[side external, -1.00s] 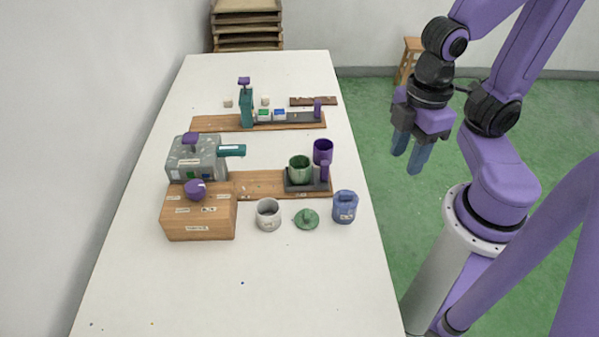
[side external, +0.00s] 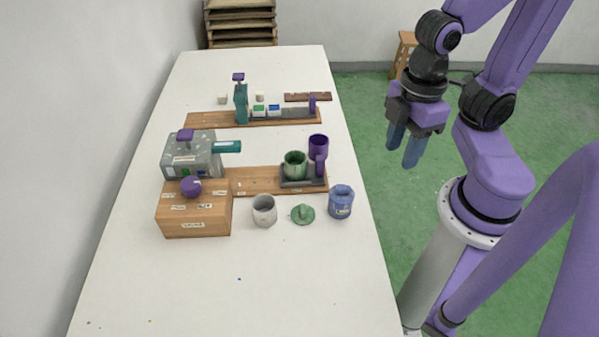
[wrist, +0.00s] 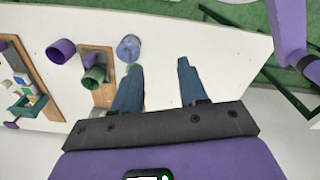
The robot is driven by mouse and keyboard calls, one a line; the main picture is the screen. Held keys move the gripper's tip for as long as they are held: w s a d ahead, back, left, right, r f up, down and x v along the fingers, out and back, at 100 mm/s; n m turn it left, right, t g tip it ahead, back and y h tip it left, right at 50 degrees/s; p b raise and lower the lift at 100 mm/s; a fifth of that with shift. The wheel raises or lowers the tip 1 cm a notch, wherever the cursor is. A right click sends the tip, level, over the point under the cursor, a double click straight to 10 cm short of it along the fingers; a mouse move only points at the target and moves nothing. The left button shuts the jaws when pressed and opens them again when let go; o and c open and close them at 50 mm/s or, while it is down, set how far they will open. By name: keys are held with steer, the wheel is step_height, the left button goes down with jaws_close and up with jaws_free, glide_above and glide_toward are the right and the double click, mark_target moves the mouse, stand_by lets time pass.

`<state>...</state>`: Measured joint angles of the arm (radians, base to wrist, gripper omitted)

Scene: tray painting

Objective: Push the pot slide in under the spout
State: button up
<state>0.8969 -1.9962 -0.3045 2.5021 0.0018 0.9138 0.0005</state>
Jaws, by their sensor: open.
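The pot slide (side external: 303,184) is a dark tray at the right end of a wooden board (side external: 255,181), with a purple upright handle (side external: 320,172) on its right side. A green pot (side external: 294,164) stands on it. The grey machine (side external: 190,155) at the board's left end has a teal spout (side external: 227,147) pointing right; the slide sits to the right of and apart from the spout. My gripper (side external: 403,158) hangs beyond the table's right edge, open and empty, pointing down. In the wrist view the open fingers (wrist: 157,85) show near the green pot (wrist: 95,76).
A purple cup (side external: 318,147) stands behind the slide. A grey cup (side external: 264,211), green lid (side external: 302,214) and blue jar (side external: 340,201) stand in front. A wooden box (side external: 194,211) is at left. A second board (side external: 215,119) with a teal stand is farther back. The front table is clear.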

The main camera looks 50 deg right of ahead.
steer(key=shift+o, duration=0.6)
steer(key=m, duration=0.4)
glide_above(320, 158)
step_height(320, 158, down, 4)
step_height(320, 158, down, 18)
steer(key=shift+d+r, duration=0.1)
steer(key=shift+r, duration=0.15)
